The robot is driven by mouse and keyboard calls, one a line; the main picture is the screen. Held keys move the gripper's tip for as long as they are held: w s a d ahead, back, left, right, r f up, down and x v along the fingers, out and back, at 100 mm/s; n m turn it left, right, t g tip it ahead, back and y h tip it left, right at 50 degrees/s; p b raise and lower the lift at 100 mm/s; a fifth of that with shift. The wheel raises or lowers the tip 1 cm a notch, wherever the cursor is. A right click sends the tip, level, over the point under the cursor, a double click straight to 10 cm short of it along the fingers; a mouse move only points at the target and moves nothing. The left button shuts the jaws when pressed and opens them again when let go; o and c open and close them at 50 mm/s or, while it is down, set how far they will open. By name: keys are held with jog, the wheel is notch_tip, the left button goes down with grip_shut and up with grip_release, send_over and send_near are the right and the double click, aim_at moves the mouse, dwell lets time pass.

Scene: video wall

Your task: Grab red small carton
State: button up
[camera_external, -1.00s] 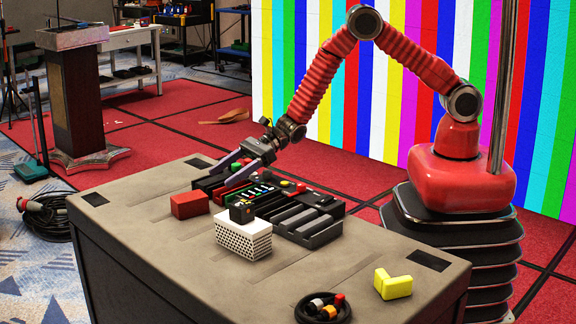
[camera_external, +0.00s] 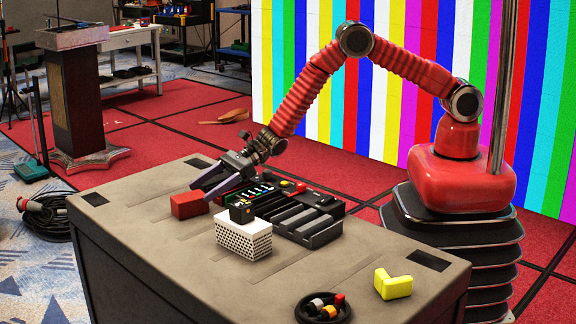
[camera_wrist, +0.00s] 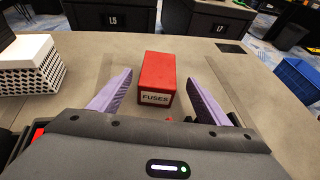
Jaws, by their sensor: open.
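The small red carton (camera_external: 188,205) lies on the grey-brown table top (camera_external: 150,220), left of the black equipment. It also shows in the wrist view (camera_wrist: 158,78), upright between the fingers' lines, with a white "FUSES" label on its near face. My gripper (camera_external: 203,190) is open and low, just behind and to the right of the carton in the external view. In the wrist view my gripper's two purple-grey fingers (camera_wrist: 160,95) flank the near part of the carton, with gaps on both sides. Contact is not visible.
A white perforated box (camera_external: 243,239) with a small black block (camera_external: 242,213) on it stands right of the carton. Black equipment (camera_external: 300,215) is behind it. The table's left end is clear.

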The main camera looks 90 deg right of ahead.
aim_at(193, 195)
jog(key=shift+w+a+f, duration=0.2)
jog(key=shift+w+a, duration=0.05)
jog(key=shift+w, duration=0.1)
jog(key=shift+x, duration=2.6)
jog(key=shift+a+r, duration=0.15)
jog(key=shift+r, duration=0.05)
jog(key=shift+c, duration=0.2)
jog(key=c, duration=1.1)
jog(key=shift+r, duration=0.1)
jog(key=shift+c, duration=0.2)
notch_tip(193, 195, up, 10)
jog(key=shift+f, duration=0.1)
